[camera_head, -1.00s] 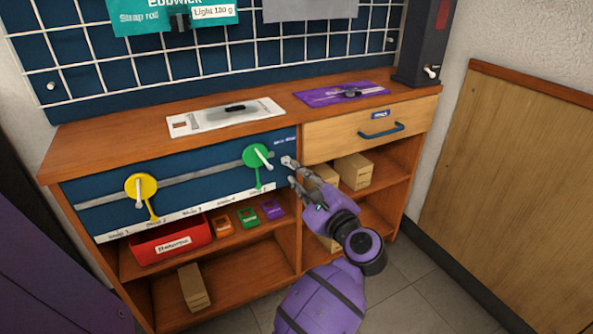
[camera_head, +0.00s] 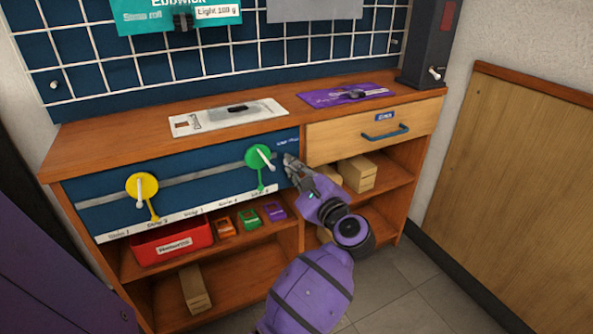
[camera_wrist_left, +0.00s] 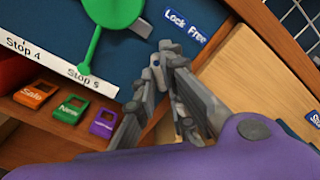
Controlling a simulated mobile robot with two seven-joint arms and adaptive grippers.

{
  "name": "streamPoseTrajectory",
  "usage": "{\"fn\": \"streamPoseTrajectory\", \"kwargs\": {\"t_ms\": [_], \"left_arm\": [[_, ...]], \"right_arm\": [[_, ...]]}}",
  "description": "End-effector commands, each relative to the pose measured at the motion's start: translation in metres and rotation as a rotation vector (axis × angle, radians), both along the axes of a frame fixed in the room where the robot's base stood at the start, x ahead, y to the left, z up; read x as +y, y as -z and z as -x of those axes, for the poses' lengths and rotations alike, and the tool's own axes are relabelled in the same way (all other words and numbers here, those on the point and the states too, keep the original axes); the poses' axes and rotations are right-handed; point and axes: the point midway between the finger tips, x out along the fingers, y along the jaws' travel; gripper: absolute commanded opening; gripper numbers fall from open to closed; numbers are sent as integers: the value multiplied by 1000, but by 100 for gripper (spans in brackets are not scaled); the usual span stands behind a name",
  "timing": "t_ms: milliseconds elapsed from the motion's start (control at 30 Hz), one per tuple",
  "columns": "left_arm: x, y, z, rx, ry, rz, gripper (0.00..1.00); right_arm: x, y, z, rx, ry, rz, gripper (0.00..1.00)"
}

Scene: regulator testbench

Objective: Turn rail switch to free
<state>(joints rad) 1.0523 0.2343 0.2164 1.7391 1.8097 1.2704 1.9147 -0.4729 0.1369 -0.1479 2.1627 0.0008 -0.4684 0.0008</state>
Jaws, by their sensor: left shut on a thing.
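My left gripper (camera_head: 289,161) is at the right end of the blue rail panel (camera_head: 205,186), just below a small blue label. In the left wrist view that label reads "Lock Free" (camera_wrist_left: 185,25). The gripper's fingers (camera_wrist_left: 166,62) are closed together there on a small grey part, which I take to be the rail switch. The fingers hide most of it, so its setting cannot be told. My right gripper is not in view.
A green disc with a white handle (camera_head: 260,157) sits on the rail close left of the gripper. A yellow disc (camera_head: 141,188) is farther left. The wooden drawer (camera_head: 350,138) is close on the right. Colored tags and a red bin (camera_head: 170,241) are on the shelf below.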

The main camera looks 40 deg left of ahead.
Motion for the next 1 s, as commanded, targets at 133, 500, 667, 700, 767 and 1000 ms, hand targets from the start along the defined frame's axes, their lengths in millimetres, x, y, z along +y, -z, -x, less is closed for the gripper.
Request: {"fn": "streamPoseTrajectory", "kwargs": {"t_ms": [133,500,667,700,767,1000], "left_arm": [[0,0,0,21,-1,-8,0],[-1,-2,1,224,-1,-90,0],[-1,-2,1,364,0,-146,0],[-1,-2,1,399,0,-161,0],[-1,-2,1,452,0,-182,0],[-1,-2,1,663,1,-271,0]], "right_arm": [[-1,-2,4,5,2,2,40],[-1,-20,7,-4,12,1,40],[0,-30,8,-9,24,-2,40],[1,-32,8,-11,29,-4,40],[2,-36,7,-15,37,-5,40],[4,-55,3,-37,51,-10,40]]}}
